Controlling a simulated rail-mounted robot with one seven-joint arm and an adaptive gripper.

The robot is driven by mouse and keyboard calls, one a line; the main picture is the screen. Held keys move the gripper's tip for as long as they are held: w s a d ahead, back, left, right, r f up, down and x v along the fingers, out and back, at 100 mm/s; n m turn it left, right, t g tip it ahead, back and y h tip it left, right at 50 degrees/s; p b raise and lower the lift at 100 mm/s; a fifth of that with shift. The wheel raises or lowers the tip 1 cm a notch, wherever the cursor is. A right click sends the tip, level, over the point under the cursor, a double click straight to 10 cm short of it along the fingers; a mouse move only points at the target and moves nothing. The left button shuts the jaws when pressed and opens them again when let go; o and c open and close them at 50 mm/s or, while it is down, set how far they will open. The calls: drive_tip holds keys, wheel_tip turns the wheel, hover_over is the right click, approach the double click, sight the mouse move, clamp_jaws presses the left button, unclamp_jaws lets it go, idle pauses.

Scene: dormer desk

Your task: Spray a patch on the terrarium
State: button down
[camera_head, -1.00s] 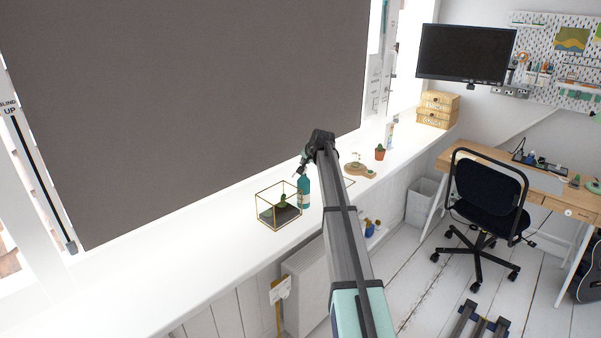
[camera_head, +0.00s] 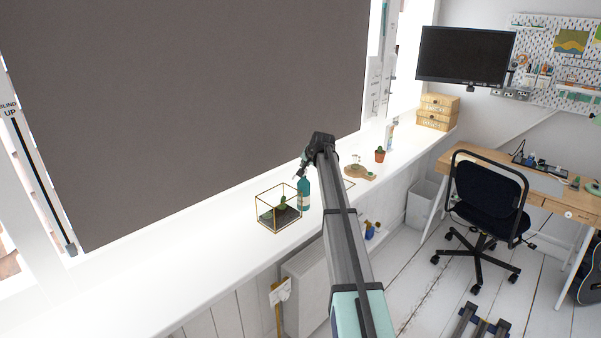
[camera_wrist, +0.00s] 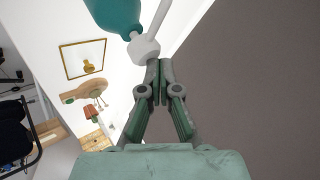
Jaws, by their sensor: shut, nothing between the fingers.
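The terrarium (camera_head: 262,217) is a gold-framed glass box on the white sill, with a green plant and dark soil inside. A teal spray bottle (camera_head: 304,196) stands upright just right of it and shows in part at the top of the wrist view (camera_wrist: 113,14), with a pale spray head (camera_wrist: 143,48). My gripper (camera_wrist: 160,64) is shut with its fingertips together, right beside the spray head. I cannot tell whether they touch it. In the head view my gripper (camera_head: 303,169) is at the bottle's top, and the spray head there is hard to make out.
Along the sill to the right are a gold-edged frame (camera_wrist: 62,62), a wooden board (camera_head: 356,172), a potted cactus (camera_head: 380,155) and wooden drawer boxes (camera_head: 437,112). A dark blind (camera_head: 200,100) hangs behind. The sill (camera_head: 150,285) left of the terrarium is clear.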

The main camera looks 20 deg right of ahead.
sight(305, 170)
idle(0.4)
drive_tip(key=shift+f, duration=0.45)
drive_tip(key=shift+r, duration=0.4)
idle(0.4)
drive_tip(key=shift+r+p, duration=0.95)
drive_tip(key=shift+r, duration=2.1)
